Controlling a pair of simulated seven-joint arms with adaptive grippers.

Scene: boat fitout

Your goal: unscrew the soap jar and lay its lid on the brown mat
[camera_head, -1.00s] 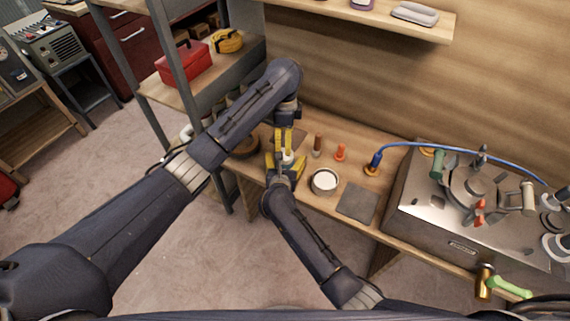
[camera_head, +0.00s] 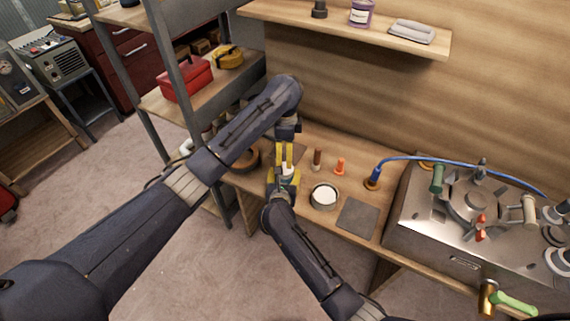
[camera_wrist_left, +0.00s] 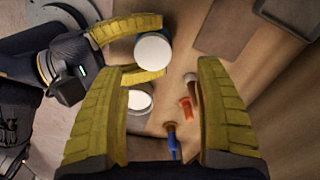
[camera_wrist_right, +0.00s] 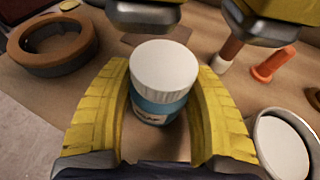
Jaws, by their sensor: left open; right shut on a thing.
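The soap jar (camera_wrist_right: 155,108) has a blue body with a label and a white lid (camera_wrist_right: 164,66). My right gripper (camera_head: 286,178) is shut around its body and holds it upright, lid on top. My left gripper (camera_head: 285,156) is open and empty over the jar. Its dark fingertips show above the lid in the right wrist view. In the left wrist view the lid (camera_wrist_left: 152,52) lies near the left gripper's fingertips, apart from them. A muted brown mat (camera_head: 298,150) lies behind the grippers, partly hidden; a greyer mat (camera_head: 357,216) lies to the right.
An open round tin with white contents (camera_head: 324,195) stands right of my right gripper. A brown-handled piece (camera_head: 317,158), an orange piece (camera_head: 340,167) and a blue hose end (camera_head: 375,175) stand behind it. A brown ring (camera_wrist_right: 50,42) lies left. A metal cooker unit (camera_head: 455,222) fills the right.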

